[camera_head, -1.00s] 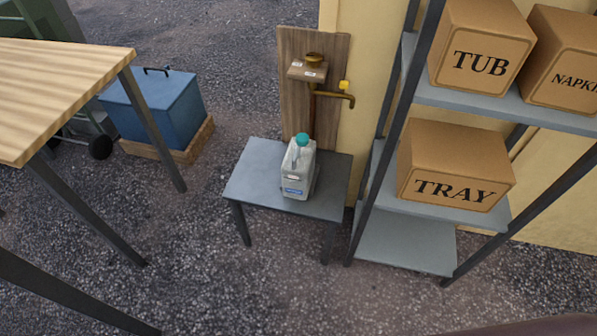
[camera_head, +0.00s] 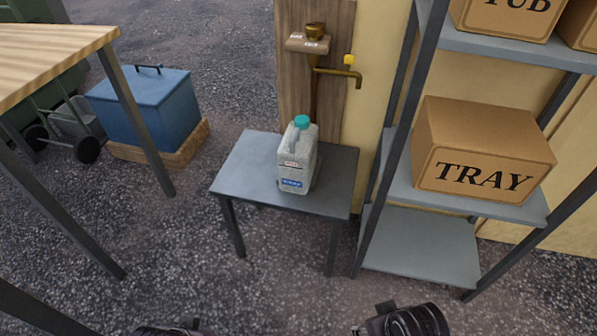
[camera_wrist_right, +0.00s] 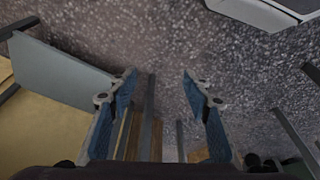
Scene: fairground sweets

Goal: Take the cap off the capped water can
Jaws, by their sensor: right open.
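The water can (camera_head: 297,160) is a pale grey jug with a handle and a blue label low on its front. It stands upright on the small grey table (camera_head: 235,181). Its teal cap (camera_head: 302,122) sits on top. My right gripper (camera_wrist_right: 159,82) is open and empty in the right wrist view, its two blue-padded fingers apart over the ground. The can does not show between them. In the head view only dark parts of my arms show at the bottom edge, well short of the table. My left gripper's fingers are not seen.
A wooden board with a brass tap (camera_head: 340,73) stands behind the table. A grey shelf rack (camera_head: 425,245) with a TRAY box (camera_head: 482,158) is close on the right. A wood-topped table (camera_head: 50,50) and blue cooler (camera_head: 150,105) are at left. Ground in front is clear.

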